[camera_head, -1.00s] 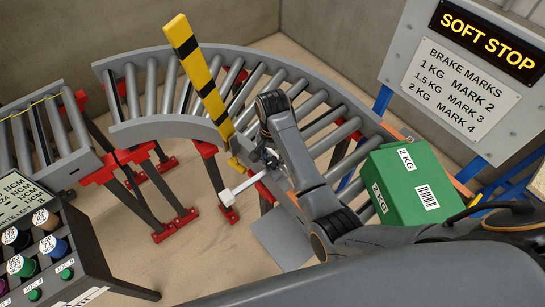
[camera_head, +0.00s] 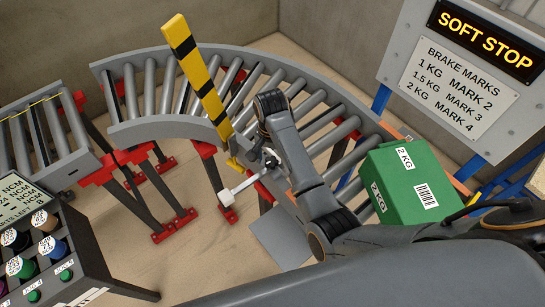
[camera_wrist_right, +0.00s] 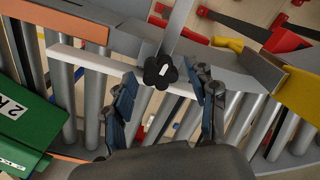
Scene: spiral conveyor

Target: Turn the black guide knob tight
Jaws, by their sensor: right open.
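The black guide knob (camera_wrist_right: 158,72) is a lobed star shape with a pale mark at its centre, in the right wrist view. It sits at the conveyor's side rail, by a grey bar. My right gripper (camera_wrist_right: 162,74) is open, with one finger on each side of the knob; I cannot tell whether either touches it. In the head view my right gripper (camera_head: 270,160) is over the curve's inner rail, and its arm hides the knob. My left gripper is not in view.
The yellow-black striped guide arm (camera_head: 196,75) stands over the rollers. A green 2 KG box (camera_head: 408,190) rests on the conveyor at right. A white-ended lever (camera_head: 227,197) sticks out below my gripper. A control panel (camera_head: 75,262) is at lower left.

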